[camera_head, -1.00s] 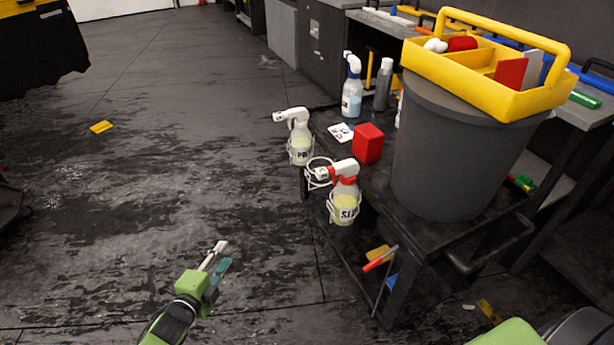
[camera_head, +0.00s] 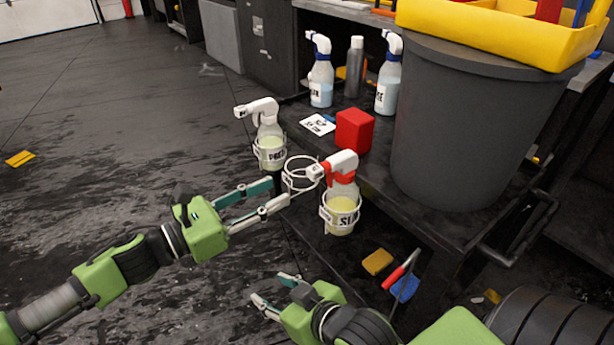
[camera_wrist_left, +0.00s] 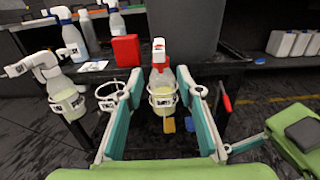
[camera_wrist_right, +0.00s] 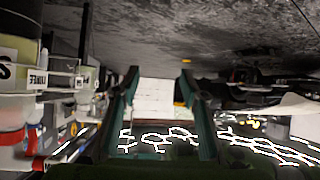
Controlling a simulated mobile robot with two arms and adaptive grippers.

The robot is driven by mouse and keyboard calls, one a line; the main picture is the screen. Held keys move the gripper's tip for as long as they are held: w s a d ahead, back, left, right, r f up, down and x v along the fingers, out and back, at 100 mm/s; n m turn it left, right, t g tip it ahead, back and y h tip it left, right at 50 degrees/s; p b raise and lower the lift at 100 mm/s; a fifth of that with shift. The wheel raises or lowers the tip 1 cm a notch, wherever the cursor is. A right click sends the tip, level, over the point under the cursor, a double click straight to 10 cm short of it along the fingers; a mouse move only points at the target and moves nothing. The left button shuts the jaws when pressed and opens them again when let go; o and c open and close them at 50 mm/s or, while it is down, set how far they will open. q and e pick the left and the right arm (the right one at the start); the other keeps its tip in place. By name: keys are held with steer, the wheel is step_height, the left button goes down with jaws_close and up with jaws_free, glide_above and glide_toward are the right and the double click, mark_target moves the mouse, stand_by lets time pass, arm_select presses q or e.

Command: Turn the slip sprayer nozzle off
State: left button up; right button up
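The slip sprayer (camera_head: 342,200) is a clear bottle of pale yellow liquid with a white and red spray head. It sits upright in a white wire ring on the side of the cart and also shows in the left wrist view (camera_wrist_left: 162,82). My left gripper (camera_head: 279,190) is open and empty, to the left of the slip sprayer and apart from it. In the left wrist view the bottle appears between its fingers, farther off. My right gripper (camera_head: 272,290) is open and empty, below and left of the bottle. The nozzle tip's setting is too small to read.
A second sprayer (camera_head: 268,140) with a white head hangs in a ring to the left, with an empty ring (camera_head: 300,174) between. A red block (camera_head: 354,130), a grey bucket (camera_head: 455,130) and blue-collared bottles (camera_head: 320,78) stand on the cart.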

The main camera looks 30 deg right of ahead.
mark_target(309, 175)
arm_select(q)
steer(key=d, duration=0.3)
steer(key=d+b, duration=0.1)
steer(key=d, duration=0.2)
steer(key=w+d, duration=0.1)
steer(key=d, duration=0.2)
steer(key=shift+d+f, duration=0.1)
steer(key=shift+d, duration=0.5)
arm_select(e)
steer(key=w+a+r+t+y, duration=0.1)
steer(key=w+r+t, duration=0.3)
steer(key=r, duration=0.4)
steer(key=shift+w+a+t, duration=0.2)
steer(key=shift+a+t, duration=0.2)
steer(key=shift+a, duration=0.2)
arm_select(q)
jaws_close()
